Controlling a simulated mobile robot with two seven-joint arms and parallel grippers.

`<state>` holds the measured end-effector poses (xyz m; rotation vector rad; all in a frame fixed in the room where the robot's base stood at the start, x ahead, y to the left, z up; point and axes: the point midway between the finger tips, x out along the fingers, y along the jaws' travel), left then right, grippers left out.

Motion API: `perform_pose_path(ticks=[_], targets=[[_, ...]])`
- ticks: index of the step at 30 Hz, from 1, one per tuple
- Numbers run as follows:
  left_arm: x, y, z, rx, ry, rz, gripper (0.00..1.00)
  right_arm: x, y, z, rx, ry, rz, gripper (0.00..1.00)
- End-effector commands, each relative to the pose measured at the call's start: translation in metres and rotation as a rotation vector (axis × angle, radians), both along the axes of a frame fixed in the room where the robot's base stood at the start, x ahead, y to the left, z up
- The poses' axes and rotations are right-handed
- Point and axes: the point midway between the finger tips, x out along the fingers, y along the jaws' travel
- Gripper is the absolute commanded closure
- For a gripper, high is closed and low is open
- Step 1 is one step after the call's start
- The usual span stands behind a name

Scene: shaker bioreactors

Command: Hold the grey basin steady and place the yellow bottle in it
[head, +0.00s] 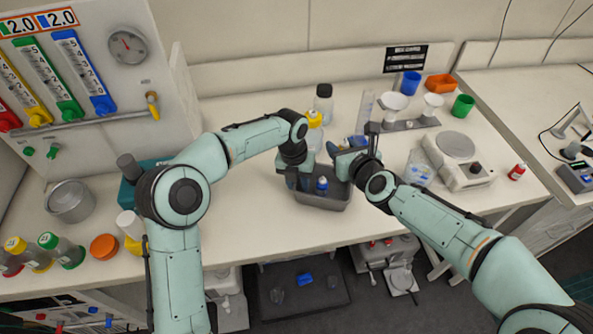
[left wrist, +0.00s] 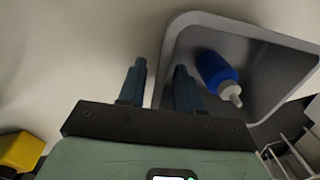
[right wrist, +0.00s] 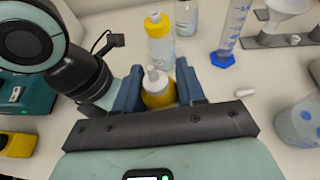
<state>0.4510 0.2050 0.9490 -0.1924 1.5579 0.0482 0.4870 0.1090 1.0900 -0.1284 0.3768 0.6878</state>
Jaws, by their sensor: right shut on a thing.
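The grey basin (head: 328,203) stands on the bench near its front edge, with a blue bottle (head: 322,184) in it. In the left wrist view the blue bottle (left wrist: 218,74) lies in the basin (left wrist: 262,32). My left gripper (head: 298,180) is at the basin's left side; its two fingers (left wrist: 158,84) are apart, on either side of the basin's wall. My right gripper (head: 345,153) is above the basin's back side. In the right wrist view, it is shut on the yellow bottle (right wrist: 157,92), which has a pale nozzle. The held bottle is mostly hidden in the head view.
A clear bottle with a yellow cap (right wrist: 157,42) and a dark-capped bottle (head: 323,104) stand behind the basin. A measuring cylinder (head: 365,112), a funnel rack (head: 410,124), a beaker (head: 419,168) and a balance (head: 457,160) stand right.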

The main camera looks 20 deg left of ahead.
Motion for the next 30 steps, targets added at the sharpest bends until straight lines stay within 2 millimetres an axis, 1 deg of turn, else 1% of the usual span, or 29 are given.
perform_pose_path(ticks=[1,4,13,14,15,17,25,30], targets=[[-0.001,0.000,-0.006,0.001,0.003,0.000,0.66,0.000,0.000,0.000,0.000,0.000,0.000,0.85],[0.000,-0.001,-0.011,0.000,0.001,0.001,0.66,0.000,0.000,0.000,0.000,0.000,0.000,0.85],[0.000,-0.001,-0.013,0.000,0.001,0.002,0.66,0.000,0.000,0.000,0.000,0.000,0.000,0.85],[0.000,-0.001,-0.013,0.000,0.001,0.001,0.69,0.000,0.000,0.000,0.000,0.000,0.000,0.85],[0.000,-0.001,-0.013,0.000,0.001,0.001,0.82,0.000,0.000,0.000,0.000,0.000,0.000,0.85],[0.000,-0.001,-0.013,0.000,0.001,0.001,1.00,0.000,0.000,0.000,0.000,0.000,0.000,0.85],[0.000,-0.001,-0.013,0.000,0.001,0.001,1.00,0.000,0.002,0.002,0.006,-0.004,-0.012,0.85],[0.000,-0.001,-0.013,-0.001,0.000,0.001,1.00,0.003,0.006,0.011,0.029,-0.021,-0.087,0.85]])
